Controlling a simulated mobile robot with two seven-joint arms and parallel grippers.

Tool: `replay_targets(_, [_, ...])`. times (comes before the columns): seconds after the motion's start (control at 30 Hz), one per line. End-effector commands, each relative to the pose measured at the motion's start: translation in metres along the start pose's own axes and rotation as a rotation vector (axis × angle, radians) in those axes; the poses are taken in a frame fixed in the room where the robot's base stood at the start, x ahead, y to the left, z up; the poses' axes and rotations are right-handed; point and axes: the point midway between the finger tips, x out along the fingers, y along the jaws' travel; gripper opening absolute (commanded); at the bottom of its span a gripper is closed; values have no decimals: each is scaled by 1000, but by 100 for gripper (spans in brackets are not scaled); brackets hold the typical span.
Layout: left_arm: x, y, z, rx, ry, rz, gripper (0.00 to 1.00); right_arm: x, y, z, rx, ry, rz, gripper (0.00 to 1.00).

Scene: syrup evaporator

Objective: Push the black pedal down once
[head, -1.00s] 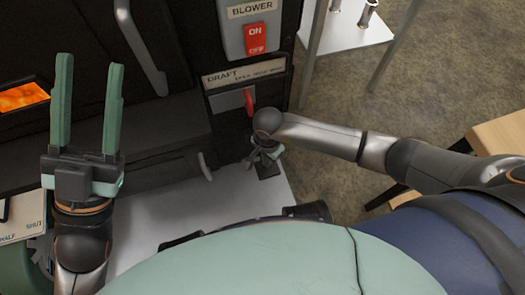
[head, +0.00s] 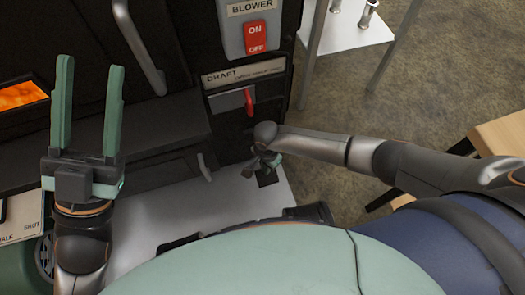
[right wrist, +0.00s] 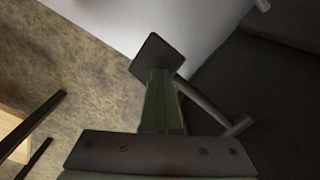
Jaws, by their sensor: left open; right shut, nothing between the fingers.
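The black pedal (head: 267,180) is a small dark plate low in front of the black machine, over the edge of the pale floor sheet. In the right wrist view the pedal plate (right wrist: 157,53) shows square, with a dark bar running from it to the lower right. My right gripper (head: 259,163) is shut and empty, pointing down at the pedal. In the right wrist view its green fingers (right wrist: 160,82) end at the plate's near edge and seem to touch it; exact contact is hard to tell. My left gripper (head: 88,92) is open and empty, raised at the left.
Above the pedal are a draft panel with a red lever (head: 249,102) and a blower box (head: 247,32) with a red switch. A grey handle (head: 204,167) is left of the pedal. A wooden stool or table (head: 500,140) stands at the right. Brown floor lies open between.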

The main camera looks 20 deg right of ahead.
Motion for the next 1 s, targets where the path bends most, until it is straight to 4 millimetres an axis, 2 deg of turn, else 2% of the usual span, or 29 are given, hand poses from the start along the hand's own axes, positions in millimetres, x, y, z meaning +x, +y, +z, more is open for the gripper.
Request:
replay_targets(0.17, [6, -1, -4, 8, -6, 6, 50, -11, -3, -4, 2, 7, -12, 0])
replay_targets(0.83, [45, -30, -52, -23, 30, -19, 50, -71, 8, 4, 0, 3, -5, 0])
replay_targets(1.0, [48, -33, -58, -22, 38, -18, 50, -77, 9, 5, 2, 2, -4, 0])
